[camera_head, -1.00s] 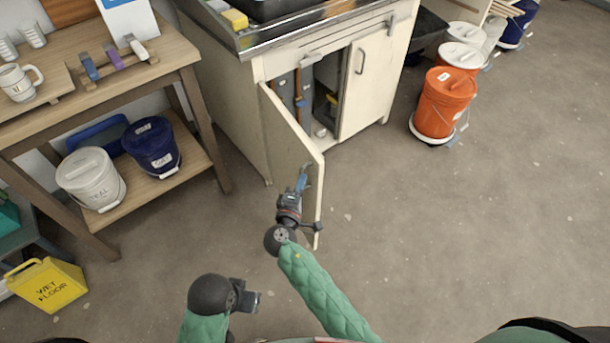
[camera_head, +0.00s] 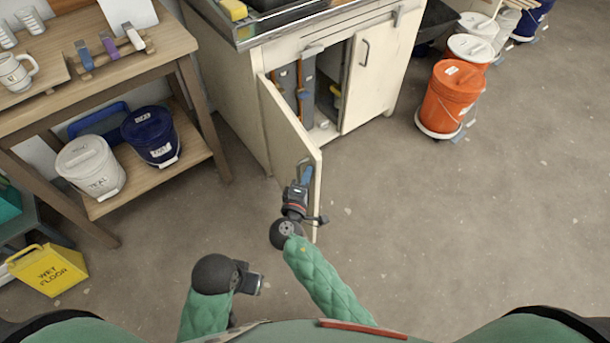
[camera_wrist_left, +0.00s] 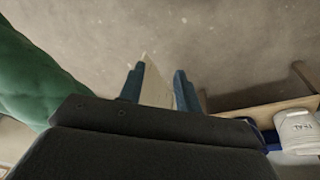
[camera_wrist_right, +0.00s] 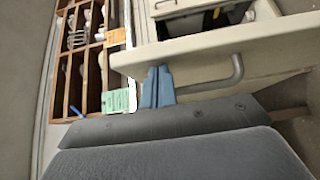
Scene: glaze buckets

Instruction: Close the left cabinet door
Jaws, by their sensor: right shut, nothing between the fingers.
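The left cabinet door (camera_head: 285,135), a cream panel under the sink, stands wide open, swung out into the room from its left hinge side. My right gripper (camera_head: 304,173) is shut and empty at the door's outer face, near its free edge. In the right wrist view its blue fingers (camera_wrist_right: 158,85) are beside the door's bar handle (camera_wrist_right: 238,72); whether they touch is unclear. My left gripper (camera_head: 254,284) is lower left of the door, apart from it. Its fingers (camera_wrist_left: 158,90) are spread in the left wrist view, with a pale wedge-shaped thing seen between them.
The right cabinet door (camera_head: 368,75) is shut. A wooden table (camera_head: 190,120) with a white bucket (camera_head: 92,168) and a blue bucket (camera_head: 150,137) on its shelf stands left. A yellow wet-floor sign (camera_head: 48,270) is lower left. Orange bucket (camera_head: 452,97) at right; floor between is clear.

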